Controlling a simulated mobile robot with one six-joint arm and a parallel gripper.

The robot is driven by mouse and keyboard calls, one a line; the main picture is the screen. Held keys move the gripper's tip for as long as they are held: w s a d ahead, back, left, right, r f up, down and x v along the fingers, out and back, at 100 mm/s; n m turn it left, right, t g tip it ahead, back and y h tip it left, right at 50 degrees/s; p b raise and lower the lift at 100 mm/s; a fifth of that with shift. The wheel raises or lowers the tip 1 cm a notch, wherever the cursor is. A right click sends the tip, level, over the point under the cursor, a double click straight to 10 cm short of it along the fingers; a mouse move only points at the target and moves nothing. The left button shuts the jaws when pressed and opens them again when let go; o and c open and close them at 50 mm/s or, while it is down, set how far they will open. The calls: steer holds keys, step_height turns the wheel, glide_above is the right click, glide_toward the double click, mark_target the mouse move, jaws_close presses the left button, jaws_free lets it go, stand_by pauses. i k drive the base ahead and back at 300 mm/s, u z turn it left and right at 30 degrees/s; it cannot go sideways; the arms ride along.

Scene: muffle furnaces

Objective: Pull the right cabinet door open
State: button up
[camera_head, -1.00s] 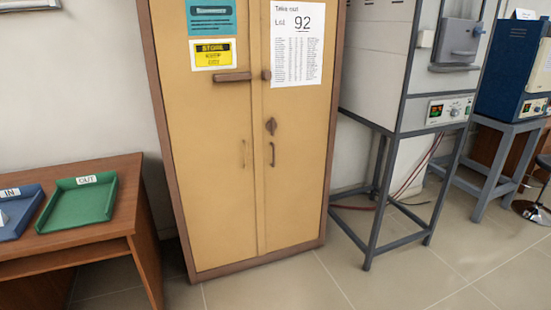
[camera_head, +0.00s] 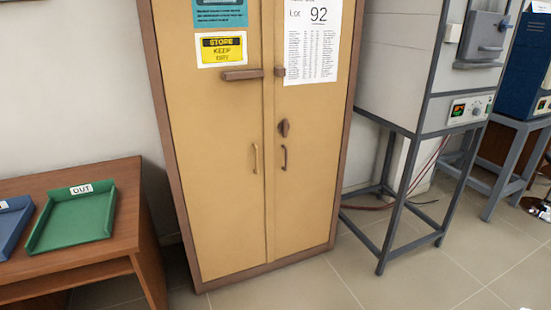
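The tan cabinet (camera_head: 220,215) with a brown frame stands upright in the middle of the head view. Its right door (camera_head: 315,190) is shut, level with the left door (camera_head: 215,160). The right door has a dark vertical handle (camera_head: 284,158) near the centre seam, with a dark lock knob (camera_head: 284,128) above it. The left door has a lighter handle (camera_head: 255,158). A brown latch bar (camera_head: 242,74) lies across the upper left door, and a small brown catch (camera_head: 280,72) sits on the right door's edge. My gripper is not in view.
A wooden table (camera_head: 125,225) with a green OUT tray (camera_head: 75,237) and a blue tray (camera_head: 10,228) stands at the left. A furnace (camera_head: 405,70) on a grey metal stand (camera_head: 390,215) stands close to the right. The tiled floor in front is clear.

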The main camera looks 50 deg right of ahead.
mark_target(306, 44)
steer(key=z, duration=0.15)
steer(key=i, duration=1.15)
steer(key=z, duration=0.45)
